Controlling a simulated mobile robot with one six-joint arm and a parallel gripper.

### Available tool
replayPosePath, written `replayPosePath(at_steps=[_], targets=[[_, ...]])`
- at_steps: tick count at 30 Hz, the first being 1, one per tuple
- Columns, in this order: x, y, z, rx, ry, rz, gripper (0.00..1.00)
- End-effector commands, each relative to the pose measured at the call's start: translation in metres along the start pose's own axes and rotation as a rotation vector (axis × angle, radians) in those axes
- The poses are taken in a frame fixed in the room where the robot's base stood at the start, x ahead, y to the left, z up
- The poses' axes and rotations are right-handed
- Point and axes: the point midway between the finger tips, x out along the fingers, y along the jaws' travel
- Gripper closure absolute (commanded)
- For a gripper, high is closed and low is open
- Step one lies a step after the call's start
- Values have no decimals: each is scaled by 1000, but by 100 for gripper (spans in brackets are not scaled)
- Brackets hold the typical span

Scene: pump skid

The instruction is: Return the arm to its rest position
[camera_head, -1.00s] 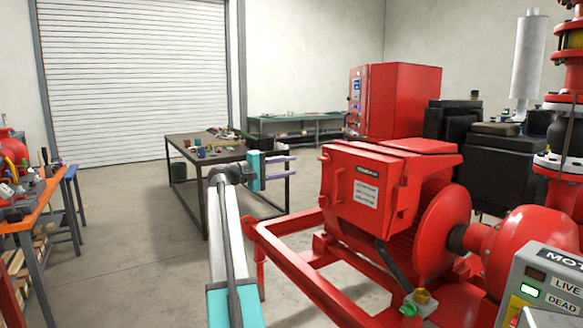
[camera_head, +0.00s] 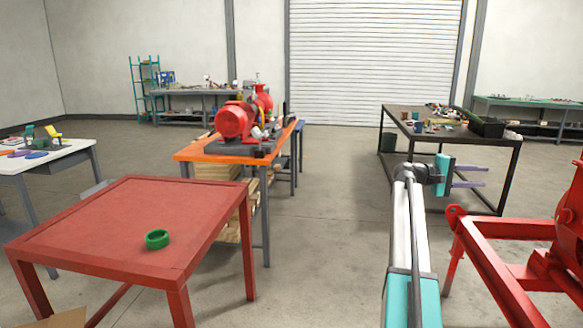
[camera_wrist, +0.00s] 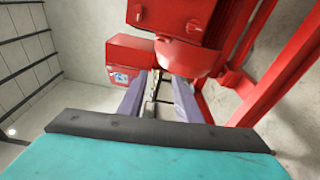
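My arm (camera_head: 408,230) reaches up and forward in the right half of the head view. Its teal and grey wrist is at the upper end. My gripper (camera_head: 484,176) points to the right with its two purple fingers apart and nothing between them. In the wrist view the gripper (camera_wrist: 159,88) also shows open and empty, above the teal and black wrist housing. Red machinery shows beyond the fingers there. The gripper touches nothing that I can see.
The red skid frame (camera_head: 490,275) is close to the right of my arm. A dark workbench (camera_head: 455,146) with parts stands behind the gripper. A red table (camera_head: 95,230) with a green ring (camera_head: 157,239) is at left. Open floor (camera_head: 325,230) lies between.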

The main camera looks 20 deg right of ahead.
Motion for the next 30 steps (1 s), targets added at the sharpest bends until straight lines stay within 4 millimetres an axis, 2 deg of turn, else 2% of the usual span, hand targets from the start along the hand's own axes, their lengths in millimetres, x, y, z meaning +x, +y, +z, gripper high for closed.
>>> replayPosePath(at_steps=[1,6,15,23,30], targets=[[-18,-18,-12,-25,24,-5,69],[-68,-81,-43,-92,92,-36,69],[-156,-199,-70,-205,209,-122,69],[-231,-305,-65,-301,299,-218,69],[-298,-401,-39,-387,369,-321,69]])
